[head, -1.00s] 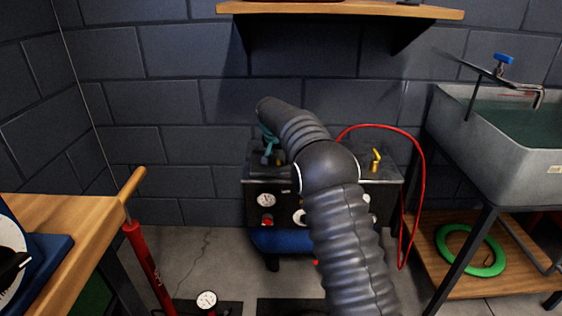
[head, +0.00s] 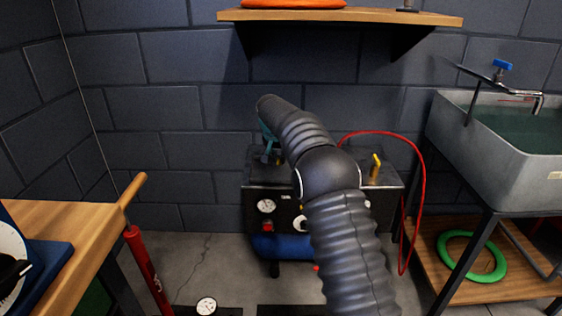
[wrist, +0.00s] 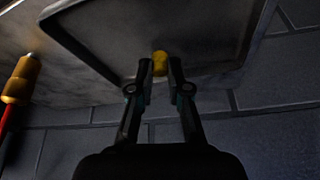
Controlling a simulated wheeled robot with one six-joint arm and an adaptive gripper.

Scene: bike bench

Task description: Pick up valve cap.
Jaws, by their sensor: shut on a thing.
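The valve cap (wrist: 160,60) is a small yellow piece in the wrist view, between my fingertips. My gripper (wrist: 160,70) is shut on it, just above the dark, tray-like top of the compressor (wrist: 85,55). I cannot tell whether the cap still touches that top. In the head view my gripper (head: 268,152) points down over the left part of the compressor (head: 256,190), mostly behind my arm. The cap cannot be made out there.
A brass fitting (head: 375,167) with a red hose (head: 424,180) stands on the compressor's right side. A sink (head: 450,125) is at right, a wooden shelf (head: 350,15) above, a wooden bench (head: 85,215) and red pump (head: 147,270) at left.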

